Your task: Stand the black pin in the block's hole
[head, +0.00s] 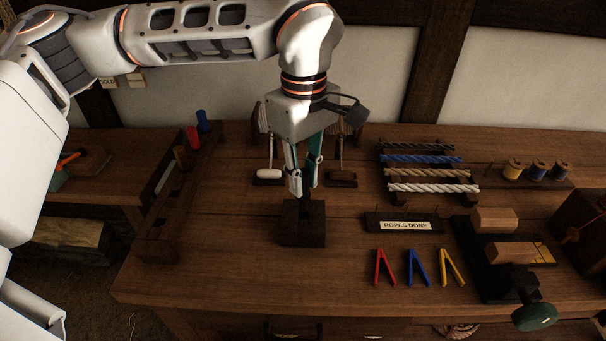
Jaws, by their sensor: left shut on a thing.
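The dark wooden block (302,233) stands on the bench just left of the middle of the head view. My left gripper (303,186) points straight down over it, with its fingertips just above the block's top. It is shut on the black pin (304,207), which shows as a dark upright shape between and below the fingertips. The pin's lower end is at the block's top; dark on dark, I cannot tell whether it is in the hole. The hole itself is hidden. My right gripper is not in view.
Behind the gripper hang two mallet-like tools (268,174). To the right are a rack of ropes (433,174), a "ROPES DONE" sign (404,225) and coloured V-shaped pieces (418,267). A vise-like device (507,262) stands at far right. The bench left of the block is clear.

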